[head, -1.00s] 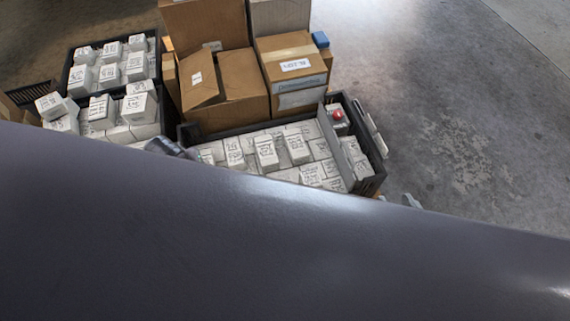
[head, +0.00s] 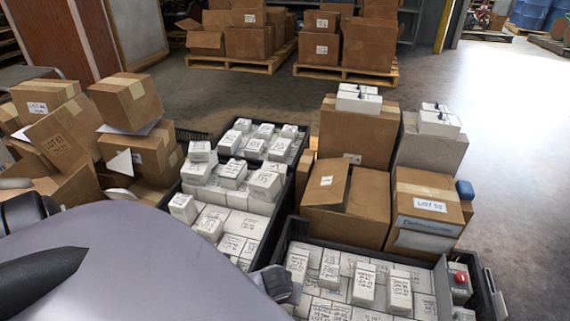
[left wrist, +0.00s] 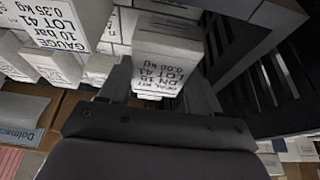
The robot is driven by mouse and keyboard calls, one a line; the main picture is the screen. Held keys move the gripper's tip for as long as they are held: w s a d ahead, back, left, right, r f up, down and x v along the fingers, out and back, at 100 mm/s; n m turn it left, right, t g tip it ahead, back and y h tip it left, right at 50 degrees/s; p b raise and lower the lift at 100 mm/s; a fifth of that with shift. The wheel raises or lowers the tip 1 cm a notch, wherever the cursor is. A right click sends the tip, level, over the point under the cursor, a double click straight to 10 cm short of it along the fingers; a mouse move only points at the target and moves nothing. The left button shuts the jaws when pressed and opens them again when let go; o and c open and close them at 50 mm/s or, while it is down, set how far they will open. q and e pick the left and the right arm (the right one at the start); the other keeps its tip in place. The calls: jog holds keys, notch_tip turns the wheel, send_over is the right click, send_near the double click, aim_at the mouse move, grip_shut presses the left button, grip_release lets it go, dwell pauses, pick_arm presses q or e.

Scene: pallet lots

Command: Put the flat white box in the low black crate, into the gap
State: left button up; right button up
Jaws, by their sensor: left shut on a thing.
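My left gripper (left wrist: 160,92) is shut on a white box (left wrist: 166,58) in the left wrist view. In the head view, a grey end part of my left arm shows at the left edge of the front black crate (head: 484,290), which is filled with white boxes. The held box is hidden in that view, and I cannot make out the gap there. A slatted black crate wall (left wrist: 262,92) shows right of the gripper. My right gripper is not in view.
A second black crate (head: 283,207) of white boxes stands left of the front one. Brown cartons (head: 345,207) stand behind the front crate, with more cartons (head: 140,150) at the left. A small item with a red top (head: 460,279) sits in the front crate's right end. Floor at right is clear.

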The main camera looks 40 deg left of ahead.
pick_arm(q)
jog(key=shift+f, duration=0.95)
jog(key=shift+f+b, duration=0.45)
jog(key=shift+b, duration=0.05)
notch_tip(320, 180, down, 3)
jog(key=shift+f+b, duration=0.2)
jog(key=shift+b, duration=0.85)
jog(key=shift+f, duration=0.3)
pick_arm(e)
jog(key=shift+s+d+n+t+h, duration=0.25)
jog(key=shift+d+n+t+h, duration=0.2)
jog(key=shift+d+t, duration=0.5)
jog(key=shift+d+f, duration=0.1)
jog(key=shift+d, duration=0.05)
pick_arm(q)
jog(key=shift+f, duration=0.15)
jog(key=o, duration=0.8)
